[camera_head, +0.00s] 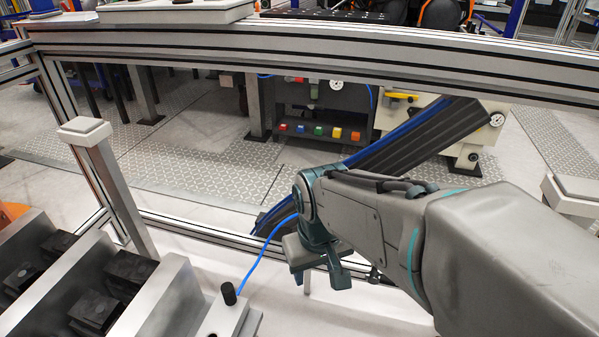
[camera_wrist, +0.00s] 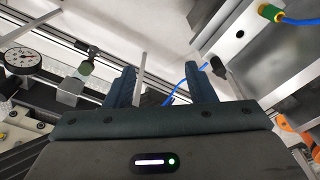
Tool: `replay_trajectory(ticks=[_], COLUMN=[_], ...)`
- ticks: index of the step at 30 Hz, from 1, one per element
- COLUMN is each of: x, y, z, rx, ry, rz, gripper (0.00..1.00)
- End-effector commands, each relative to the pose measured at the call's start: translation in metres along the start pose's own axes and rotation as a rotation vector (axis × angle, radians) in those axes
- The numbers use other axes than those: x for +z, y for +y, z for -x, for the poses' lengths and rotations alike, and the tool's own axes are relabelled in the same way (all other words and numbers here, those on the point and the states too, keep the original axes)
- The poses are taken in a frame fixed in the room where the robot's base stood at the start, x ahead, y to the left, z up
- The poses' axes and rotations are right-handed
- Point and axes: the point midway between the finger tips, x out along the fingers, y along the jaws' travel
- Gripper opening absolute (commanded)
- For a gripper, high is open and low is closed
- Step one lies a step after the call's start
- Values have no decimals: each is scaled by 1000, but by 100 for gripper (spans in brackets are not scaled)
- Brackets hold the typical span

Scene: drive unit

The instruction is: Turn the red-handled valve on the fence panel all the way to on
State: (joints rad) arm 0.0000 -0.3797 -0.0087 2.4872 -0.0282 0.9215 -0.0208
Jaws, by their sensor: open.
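I cannot make out a red-handled valve for certain in either view. My gripper (camera_head: 318,268) hangs at the end of my arm in front of the aluminium fence frame (camera_head: 195,233), partly hidden by my wrist. In the wrist view its two dark fingers stand apart with nothing held between them, so my gripper (camera_wrist: 163,86) is open and empty.
A blue hose (camera_head: 265,252) runs near my gripper to a small black post (camera_head: 229,293). Metal fixtures with black blocks (camera_head: 130,268) stand at the lower left. Coloured buttons (camera_head: 318,130) show beyond the frame. A blue hose with a yellow-green connector (camera_wrist: 268,12) is at the wrist view's upper right.

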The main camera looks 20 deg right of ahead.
Motion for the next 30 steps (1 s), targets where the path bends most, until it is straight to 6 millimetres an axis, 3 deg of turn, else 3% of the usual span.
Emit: replay_trajectory(ticks=[7, 14, 22, 30], x=[-16, -46, -95, -154], y=[19, 42, 58, 48], z=[-34, -69, -112, -159], rx=[151, 354, 627, 946], ry=[-232, -488, -771, -1020], rz=[252, 540, 874, 1191], gripper=[50, 50, 50, 50])
